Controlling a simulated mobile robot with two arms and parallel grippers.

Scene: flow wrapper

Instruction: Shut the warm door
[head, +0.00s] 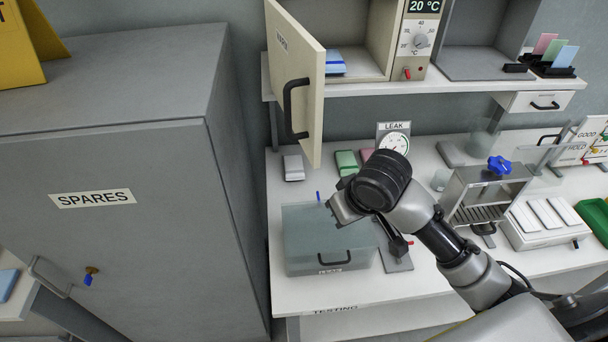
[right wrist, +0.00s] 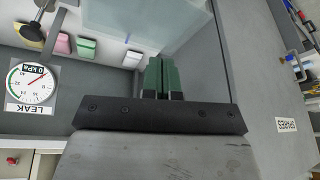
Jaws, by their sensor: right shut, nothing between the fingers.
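The warm door (head: 302,85) is a cream panel with a dark bar handle (head: 292,108). It stands swung open at the left side of the cream warm cabinet (head: 362,35) on the shelf, and its label is small and slanted. Inside the cabinet lie blue and white packs (head: 334,62). My right gripper (head: 342,208) is below and right of the door, apart from the handle, over the clear-lidded box. In the right wrist view its green-padded fingers (right wrist: 162,78) are shut and empty. I cannot make out the door in that view. My left gripper is out of view.
A grey SPARES cabinet (head: 110,245) stands left of the door. Below are the clear-lidded box (head: 322,258), several small packs and the LEAK gauge (head: 394,138), also in the right wrist view (right wrist: 32,82). The temperature control (head: 418,40) is right of the cabinet opening.

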